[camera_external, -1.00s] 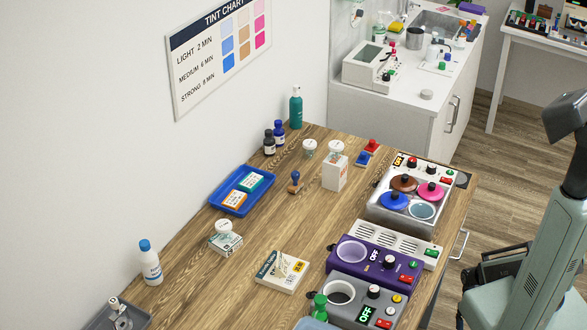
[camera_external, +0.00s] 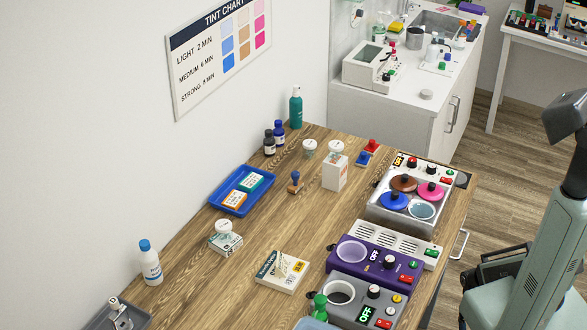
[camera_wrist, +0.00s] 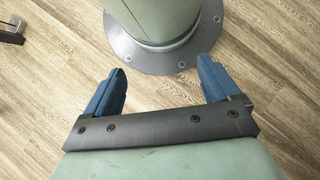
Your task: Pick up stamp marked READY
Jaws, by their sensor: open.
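No stamp with a readable READY mark shows. A small upright piece with a blue knob and a wooden base (camera_external: 295,183), stamp-like, stands on the wooden table right of the blue tray. A small red-topped piece (camera_external: 372,146) and a small blue piece (camera_external: 363,158) sit close together near the table's back edge and may also be stamps; any lettering is too small to read. My gripper (camera_wrist: 161,66) shows in the wrist view with its two blue fingers wide apart, empty, above the wood floor and far from the table things. It is out of sight in the external view.
The wooden table (camera_external: 215,285) holds a blue tray (camera_external: 219,201), a white box (camera_external: 334,174), a yellow-white box (camera_external: 282,272), a warmer with coloured lids (camera_external: 376,214), and purple and grey heaters. Bottles stand along the wall. The table's middle is mostly clear.

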